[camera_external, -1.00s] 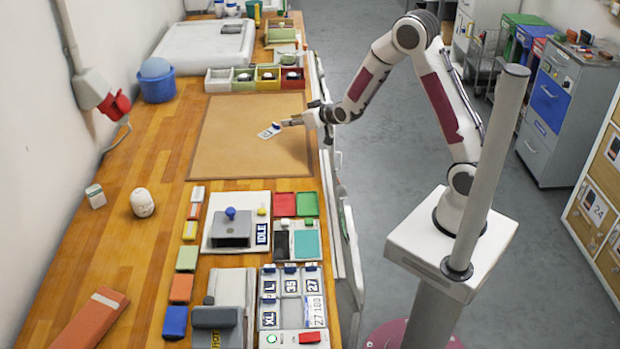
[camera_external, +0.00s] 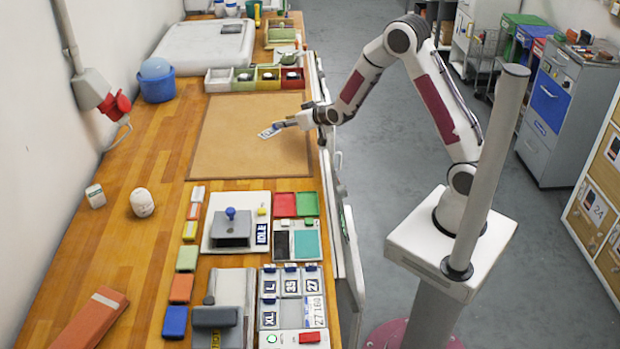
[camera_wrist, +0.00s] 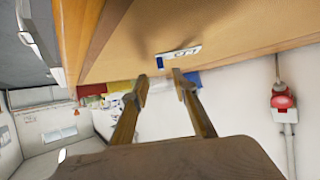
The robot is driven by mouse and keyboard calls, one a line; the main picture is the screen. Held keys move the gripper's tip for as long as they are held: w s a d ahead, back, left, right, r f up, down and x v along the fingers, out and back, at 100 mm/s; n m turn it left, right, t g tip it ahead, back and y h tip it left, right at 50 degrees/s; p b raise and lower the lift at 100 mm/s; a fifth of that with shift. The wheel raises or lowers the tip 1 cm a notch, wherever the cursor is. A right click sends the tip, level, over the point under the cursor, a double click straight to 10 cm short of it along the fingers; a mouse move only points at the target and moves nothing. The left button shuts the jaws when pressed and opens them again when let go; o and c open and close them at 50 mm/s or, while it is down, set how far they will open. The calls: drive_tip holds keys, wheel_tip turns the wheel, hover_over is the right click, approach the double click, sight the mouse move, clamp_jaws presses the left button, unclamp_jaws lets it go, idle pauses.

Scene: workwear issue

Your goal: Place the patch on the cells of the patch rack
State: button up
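The patch (camera_external: 269,132) is a small white tag with a blue end and dark print. It appears to lie on the tan mat, near its right side, just off my fingertips. In the wrist view the patch (camera_wrist: 180,56) shows beyond the two fingertips, flat and unheld. My gripper (camera_external: 282,125) reaches in low from the right over the mat; in the wrist view its fingers (camera_wrist: 161,88) stand apart with nothing between them. The patch rack (camera_external: 268,305) is a grey tray at the front right of the bench, with cells marked L, 35, 27 and XL.
The tan mat (camera_external: 235,155) is otherwise clear. Behind it is a row of coloured bins (camera_external: 218,86). A grey press (camera_external: 232,228) marked IDLE and red and green pads (camera_external: 285,204) stand between mat and rack. A blue bucket (camera_external: 157,88) is at left.

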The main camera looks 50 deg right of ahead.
sight(269, 130)
drive_tip(key=shift+x, duration=2.35)
drive_tip(key=shift+a, duration=0.15)
clamp_jaws()
